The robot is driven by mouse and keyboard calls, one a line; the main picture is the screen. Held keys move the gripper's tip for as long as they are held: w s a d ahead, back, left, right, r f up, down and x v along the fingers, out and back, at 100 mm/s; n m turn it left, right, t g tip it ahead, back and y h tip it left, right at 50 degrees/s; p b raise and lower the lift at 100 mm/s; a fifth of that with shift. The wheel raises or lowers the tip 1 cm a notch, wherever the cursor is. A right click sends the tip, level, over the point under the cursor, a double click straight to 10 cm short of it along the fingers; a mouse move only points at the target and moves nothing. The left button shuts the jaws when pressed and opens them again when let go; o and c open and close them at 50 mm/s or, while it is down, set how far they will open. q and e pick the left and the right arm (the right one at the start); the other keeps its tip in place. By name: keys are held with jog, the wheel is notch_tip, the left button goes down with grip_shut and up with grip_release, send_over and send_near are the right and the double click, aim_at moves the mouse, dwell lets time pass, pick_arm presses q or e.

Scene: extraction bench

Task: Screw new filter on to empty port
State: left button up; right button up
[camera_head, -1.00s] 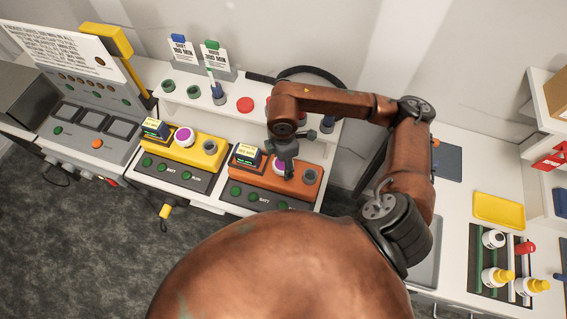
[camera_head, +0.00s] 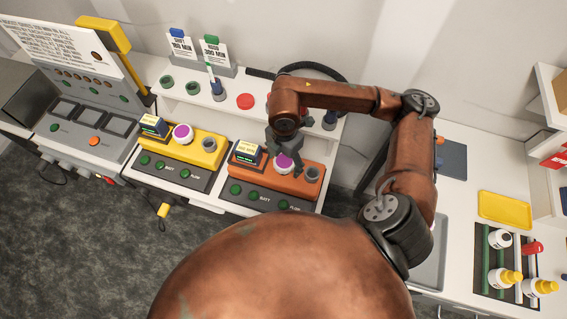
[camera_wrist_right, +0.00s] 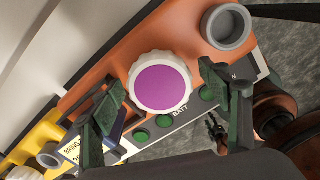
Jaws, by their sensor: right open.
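A white filter with a purple top (camera_head: 284,162) sits on the orange unit (camera_head: 304,191); it also shows in the right wrist view (camera_wrist_right: 162,86). My right gripper (camera_head: 285,154) is open above it. In the right wrist view its fingers (camera_wrist_right: 162,92) are spread on either side of the filter, and I see no clear contact. An empty grey port (camera_head: 313,173) is on the same unit, right of the filter; its open ring also shows in the wrist view (camera_wrist_right: 229,27). My left gripper is not in view.
A yellow unit (camera_head: 208,152) at left carries another purple-topped filter (camera_head: 183,134) and a grey port (camera_head: 209,145). Behind is a white shelf (camera_head: 228,112) with a red disc (camera_head: 245,101) and green rings. A yellow tray (camera_head: 504,207) and bottles are at right.

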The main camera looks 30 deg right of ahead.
jog(key=n+b, duration=0.3)
jog(key=n, duration=0.3)
jog(key=shift+f, duration=0.2)
jog(key=n+b, duration=0.3)
jog(key=n, duration=0.2)
jog(key=shift+n, duration=0.4)
jog(key=n+b, duration=0.3)
jog(key=n, duration=0.3)
jog(key=n+b, duration=0.1)
jog(key=n, duration=0.1)
jog(key=shift+n+b, duration=0.3)
jog(key=shift+n, duration=0.1)
jog(key=shift+r+n+b, duration=0.1)
jog(key=shift+n+b, duration=0.25)
jog(key=shift+n, duration=0.45)
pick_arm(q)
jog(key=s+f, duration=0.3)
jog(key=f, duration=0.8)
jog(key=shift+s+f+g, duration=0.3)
pick_arm(e)
jog(key=shift+r, duration=0.1)
jog(key=shift+c, duration=0.2)
